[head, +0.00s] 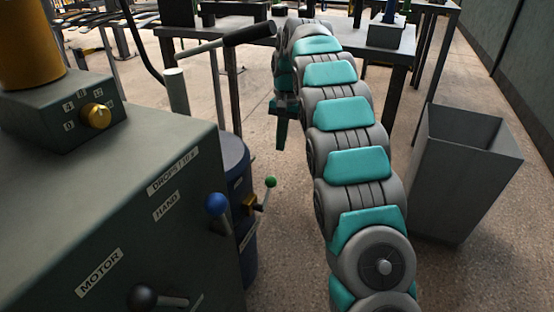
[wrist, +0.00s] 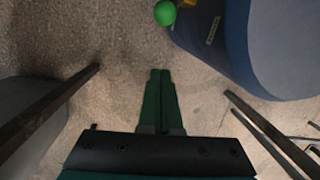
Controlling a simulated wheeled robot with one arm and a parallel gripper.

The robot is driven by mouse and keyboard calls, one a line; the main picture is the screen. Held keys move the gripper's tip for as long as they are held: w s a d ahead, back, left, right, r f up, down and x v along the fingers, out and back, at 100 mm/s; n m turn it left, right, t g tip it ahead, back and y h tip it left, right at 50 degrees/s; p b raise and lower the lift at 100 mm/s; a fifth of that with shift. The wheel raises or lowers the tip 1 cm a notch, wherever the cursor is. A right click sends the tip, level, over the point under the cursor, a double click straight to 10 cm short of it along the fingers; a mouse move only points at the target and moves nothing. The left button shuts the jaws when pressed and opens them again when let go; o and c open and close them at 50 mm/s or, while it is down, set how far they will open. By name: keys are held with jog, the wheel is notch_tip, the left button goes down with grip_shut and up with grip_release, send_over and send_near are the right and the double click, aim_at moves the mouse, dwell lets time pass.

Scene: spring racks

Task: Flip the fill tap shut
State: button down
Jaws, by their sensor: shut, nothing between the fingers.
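A small brass tap (head: 250,203) sits on the side of the blue drum (head: 234,160). Its lever slants up to a green ball knob (head: 271,181). In the wrist view the green knob (wrist: 165,12) is at the top edge, with a bit of brass beside it and the blue drum (wrist: 275,45) to its right. My gripper (head: 281,148) hangs pointing down beyond the tap in the head view. In the wrist view my gripper (wrist: 160,72) has its two green fingers together and empty, apart from the knob.
A grey cabinet (head: 110,215) with a blue-knobbed lever (head: 217,204) stands close left of the tap. A black-gripped handle (head: 249,34) rises behind it. A grey bin (head: 462,165) stands right of my arm. Dark tables stand behind. Bare floor lies around my gripper.

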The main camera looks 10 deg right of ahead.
jog(key=s+a+f, duration=0.2)
jog(key=s+f, duration=0.2)
jog(key=f, duration=0.3)
jog(key=shift+a+f+b, duration=0.35)
jog(key=shift+b, duration=0.1)
jog(key=shift+r, duration=0.1)
dwell(0.4)
jog(key=shift+s+a+r+t, duration=0.15)
jog(key=shift+s+t, duration=0.05)
jog(key=shift+t, duration=0.1)
